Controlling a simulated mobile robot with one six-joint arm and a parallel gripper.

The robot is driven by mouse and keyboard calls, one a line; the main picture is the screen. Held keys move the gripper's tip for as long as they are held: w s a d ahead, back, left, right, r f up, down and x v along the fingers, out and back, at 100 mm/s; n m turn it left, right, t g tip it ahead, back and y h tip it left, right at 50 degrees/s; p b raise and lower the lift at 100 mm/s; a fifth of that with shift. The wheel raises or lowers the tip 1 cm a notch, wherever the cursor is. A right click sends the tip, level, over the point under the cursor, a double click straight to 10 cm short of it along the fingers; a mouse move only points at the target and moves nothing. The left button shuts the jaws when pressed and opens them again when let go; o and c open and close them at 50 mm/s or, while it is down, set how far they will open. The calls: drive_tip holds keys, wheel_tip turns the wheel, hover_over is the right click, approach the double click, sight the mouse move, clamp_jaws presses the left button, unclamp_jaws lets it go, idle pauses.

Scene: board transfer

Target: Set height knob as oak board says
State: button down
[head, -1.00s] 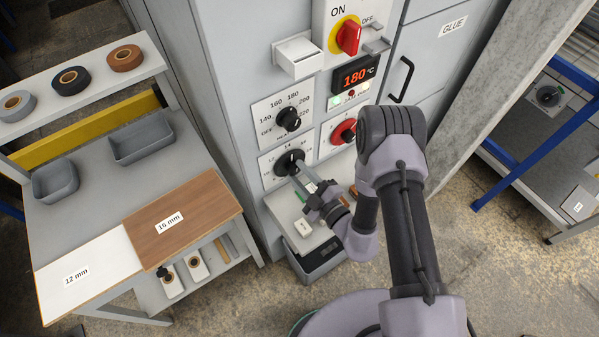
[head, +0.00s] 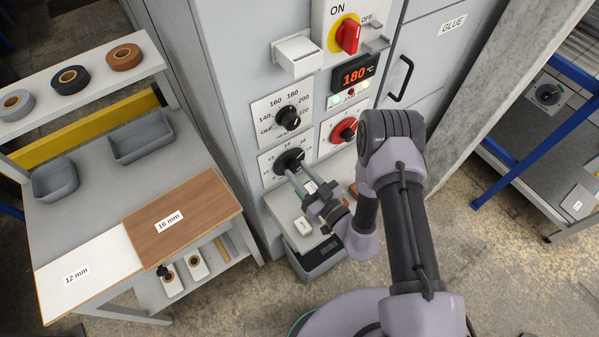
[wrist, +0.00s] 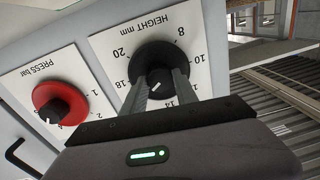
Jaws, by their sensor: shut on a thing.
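The height knob (head: 289,160) is a black dial on a white plate low on the grey machine. In the wrist view the height knob (wrist: 160,58) sits on a scale marked HEIGHT mm, seen upside down, with 8, 10, 14, 18 and 20 readable. My gripper (head: 292,172) is shut on this knob, one finger on each side. A short white mark shows on the knob between the fingers; I cannot tell which number it points at. The brown wood board (head: 184,222) on the left bench carries a 16 mm label.
A white board (head: 85,270) labelled 12 mm lies beside the brown one. The red press knob (head: 344,131) is right of the height knob, and a heat knob (head: 288,117) sits above it. A red main switch (head: 347,35) stands out higher up.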

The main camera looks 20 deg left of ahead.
drive_tip(key=m, duration=0.6)
idle(0.6)
drive_tip(key=c, duration=0.9)
unclamp_jaws()
drive_tip(key=shift+c, duration=0.2)
